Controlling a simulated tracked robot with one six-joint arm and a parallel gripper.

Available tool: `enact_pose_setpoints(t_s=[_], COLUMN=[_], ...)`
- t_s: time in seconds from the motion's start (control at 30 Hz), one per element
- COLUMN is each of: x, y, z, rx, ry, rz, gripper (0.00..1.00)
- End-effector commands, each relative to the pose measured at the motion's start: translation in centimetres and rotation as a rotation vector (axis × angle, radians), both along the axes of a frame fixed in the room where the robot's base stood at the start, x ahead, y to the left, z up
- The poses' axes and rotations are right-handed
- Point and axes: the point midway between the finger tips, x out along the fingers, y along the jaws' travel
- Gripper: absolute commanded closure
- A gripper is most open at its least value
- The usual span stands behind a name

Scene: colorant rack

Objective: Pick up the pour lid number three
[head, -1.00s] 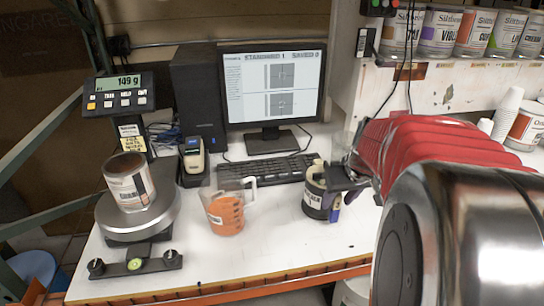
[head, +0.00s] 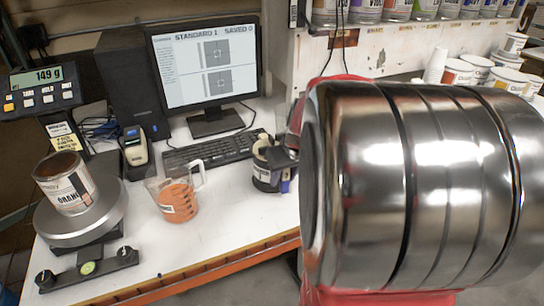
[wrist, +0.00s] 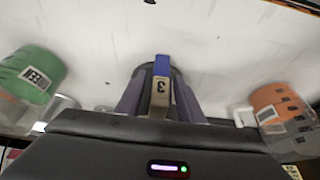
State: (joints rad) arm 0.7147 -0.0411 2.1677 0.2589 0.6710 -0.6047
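The pour lid number three shows in the wrist view as a tan tab (wrist: 160,92) marked 3 with a blue end, centred in front of my gripper (wrist: 159,98). Dark purple-grey sides flank the tab. In the head view a dark can with a dark top (head: 266,172) stands on the bench, and my gripper (head: 285,160) is at its right side, largely hidden by my arm. A blue-purple part shows at the can's right side. The lid's underside and the finger contact are hidden, so I cannot tell whether the fingers are shut on the tab.
A clear jug of orange liquid (head: 177,201) stands left of the can. A scale (head: 82,225) reads 149 g and bears an orange-labelled can (head: 66,184). A keyboard (head: 215,149) lies behind. White bench surface lies in front.

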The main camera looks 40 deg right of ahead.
Motion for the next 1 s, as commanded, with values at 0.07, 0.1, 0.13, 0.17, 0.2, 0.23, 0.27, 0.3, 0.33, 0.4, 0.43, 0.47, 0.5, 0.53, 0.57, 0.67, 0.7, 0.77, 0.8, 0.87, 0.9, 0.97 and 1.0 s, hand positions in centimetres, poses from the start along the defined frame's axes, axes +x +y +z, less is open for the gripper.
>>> enact_pose_setpoints(t_s=[0.07, 0.1, 0.13, 0.17, 0.2, 0.23, 0.27, 0.3, 0.33, 0.4, 0.43, 0.47, 0.5, 0.53, 0.57, 0.67, 0.7, 0.77, 0.8, 0.87, 0.9, 0.97, 1.0], x=[-0.01, -0.01, -0.01, -0.01, -0.01, -0.01, -0.01, -0.01, -0.01, -0.01, -0.01, -0.01, -0.01, -0.01, -0.01, 0.01, 0.01, 0.01, 0.01, 0.01, 0.01, 0.03, 0.04], y=[-0.01, -0.01, -0.01, -0.01, -0.01, -0.01, -0.01, -0.01, -0.01, -0.01, -0.01, -0.01, -0.01, -0.01, -0.01, -0.02, -0.02, -0.02, -0.03, -0.03, -0.03, -0.05, -0.06], z=[0.01, 0.01, 0.01, 0.01, 0.01, 0.01, 0.01, 0.01, 0.01, 0.01, 0.01, 0.01, 0.01, 0.01, 0.01, 0.04, 0.04, 0.04, 0.04, 0.09, 0.18, 0.42, 0.66], rx=[0.0, 0.0, 0.0, 0.0, 0.0, 0.0, 0.0, 0.0, 0.0, 0.0, 0.0, 0.0, 0.0, 0.0, 0.0, 0.0, 0.0, 0.0, 0.0, -0.001, -0.001, -0.001, -0.002], ry=[0.0, 0.0, 0.0, 0.0, 0.0, 0.0, 0.0, 0.0, 0.0, 0.0, 0.0, 0.0, 0.0, 0.0, 0.0, -0.001, -0.001, -0.001, -0.001, -0.001, -0.001, -0.002, -0.003], rz=[0.0, 0.0, 0.0, 0.0, 0.0, 0.0, 0.0, 0.0, 0.0, 0.0, 0.0, 0.0, 0.0, 0.0, 0.0, 0.0, 0.0, 0.0, 0.0, 0.0, 0.0, 0.0, 0.0], gripper=[0.71, 0.74, 0.76, 0.78, 0.81, 0.83, 0.85, 0.88, 0.9, 0.95, 0.97, 0.99, 1.0, 1.0, 1.0, 1.0, 1.0, 1.0, 1.0, 1.0, 1.0, 1.0, 1.0])
